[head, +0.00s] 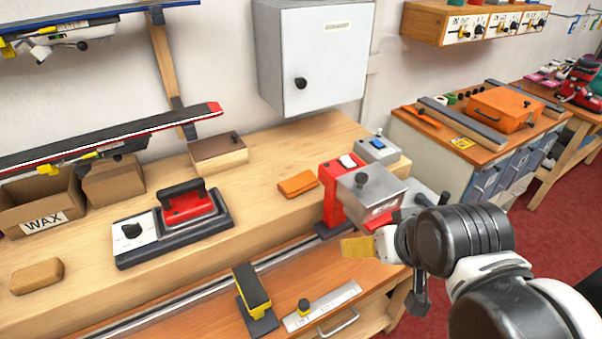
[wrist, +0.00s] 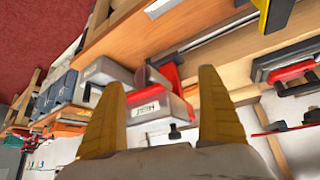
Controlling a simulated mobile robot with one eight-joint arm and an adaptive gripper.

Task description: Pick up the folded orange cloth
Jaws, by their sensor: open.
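The folded orange cloth (head: 298,184) lies flat on the wooden bench top, just left of the red and grey machine. I cannot make it out in the wrist view. My gripper (head: 357,247) is in front of and below that machine in the head view, to the lower right of the cloth and apart from it. In the wrist view my gripper (wrist: 160,82) shows two yellow fingers spread wide, open with nothing between them.
The red and grey machine (head: 372,192) stands between my arm and the bench's right end. A waxing iron (head: 188,204) on a base, a wooden-based block (head: 218,152) and a tan block (head: 36,276) are on the bench. Bare wood surrounds the cloth's left side.

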